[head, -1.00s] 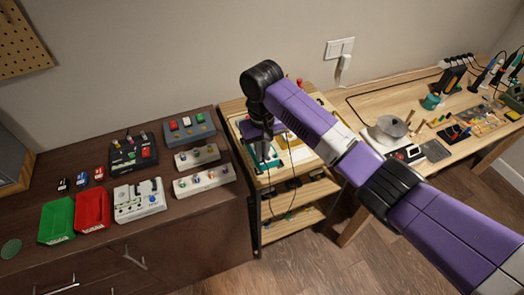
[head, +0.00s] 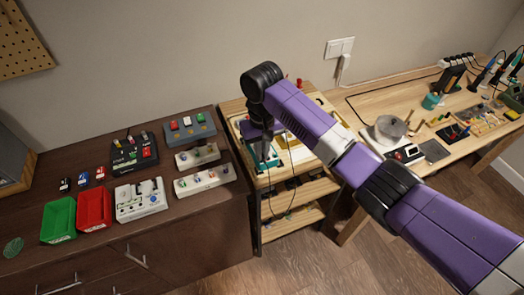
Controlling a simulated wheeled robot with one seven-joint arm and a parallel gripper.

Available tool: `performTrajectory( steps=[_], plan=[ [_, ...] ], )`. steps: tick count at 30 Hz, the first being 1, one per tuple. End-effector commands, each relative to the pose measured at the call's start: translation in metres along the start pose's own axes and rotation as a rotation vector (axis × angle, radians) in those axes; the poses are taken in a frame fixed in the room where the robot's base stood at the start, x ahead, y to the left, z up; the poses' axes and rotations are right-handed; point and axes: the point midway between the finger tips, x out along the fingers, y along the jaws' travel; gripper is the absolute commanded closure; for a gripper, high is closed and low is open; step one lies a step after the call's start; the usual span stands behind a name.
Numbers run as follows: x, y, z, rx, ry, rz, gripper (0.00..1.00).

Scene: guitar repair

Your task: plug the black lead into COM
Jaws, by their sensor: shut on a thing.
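My purple arm reaches over the small wooden cart (head: 258,219) in the middle. My gripper (head: 265,160) points down over a teal-edged item (head: 277,154) on the cart top. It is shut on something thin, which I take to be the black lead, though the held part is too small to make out. A thin dark cable (head: 291,160) hangs from near the gripper down the cart's front. The COM socket cannot be made out; my arm and gripper cover much of the cart top.
A dark cabinet at left holds a green tray (head: 58,220), a red tray (head: 94,209), a white device (head: 141,199) and several switch boxes. A wooden workbench (head: 365,92) with tools stands at right. My forearm spans the gap between cart and bench.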

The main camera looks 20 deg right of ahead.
Motion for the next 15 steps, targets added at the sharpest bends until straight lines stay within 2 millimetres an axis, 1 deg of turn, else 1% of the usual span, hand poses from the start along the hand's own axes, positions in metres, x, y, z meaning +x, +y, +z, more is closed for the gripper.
performTrajectory(
  steps=[15],
  plan=[
    [0.011,0.000,0.000,0.000,-0.001,0.000,1.00]
  ],
)
